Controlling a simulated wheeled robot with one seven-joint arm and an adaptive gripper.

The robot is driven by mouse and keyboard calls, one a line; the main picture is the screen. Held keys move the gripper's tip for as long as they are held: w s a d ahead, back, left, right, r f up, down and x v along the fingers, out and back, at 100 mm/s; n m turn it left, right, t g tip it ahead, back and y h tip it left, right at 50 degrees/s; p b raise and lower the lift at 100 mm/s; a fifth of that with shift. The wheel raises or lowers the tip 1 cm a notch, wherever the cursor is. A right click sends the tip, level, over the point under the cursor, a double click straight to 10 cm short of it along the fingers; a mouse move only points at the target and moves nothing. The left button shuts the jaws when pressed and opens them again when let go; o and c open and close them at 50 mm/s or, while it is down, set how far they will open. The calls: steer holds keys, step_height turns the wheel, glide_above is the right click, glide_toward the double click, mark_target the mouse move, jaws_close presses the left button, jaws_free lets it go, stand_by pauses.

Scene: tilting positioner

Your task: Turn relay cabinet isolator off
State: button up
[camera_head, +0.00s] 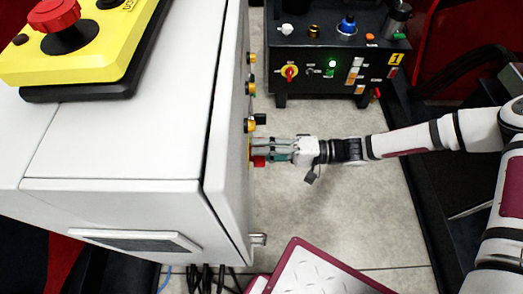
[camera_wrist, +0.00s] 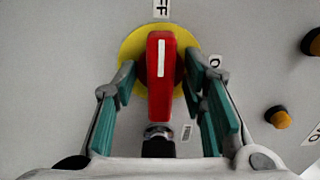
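The relay cabinet (camera_head: 130,145) stands at the left, its narrow front panel facing my arm. The isolator's red handle (camera_wrist: 160,85) sits on a yellow round plate (camera_wrist: 131,54) in the wrist view. My gripper (camera_wrist: 158,92) is open, with one green-padded finger on each side of the handle and gaps visible. In the head view my gripper (camera_head: 278,152) is at the panel by the red handle (camera_head: 258,161).
Several buttons line the cabinet panel, including an orange one (camera_wrist: 278,117) right of my gripper. A yellow control box (camera_head: 85,50) with a red knob lies on top. A black equipment box (camera_head: 335,60) stands at the back. Open floor (camera_head: 340,200) lies below my arm.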

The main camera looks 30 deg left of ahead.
steer(key=v, duration=1.2)
steer(key=shift+s, duration=0.1)
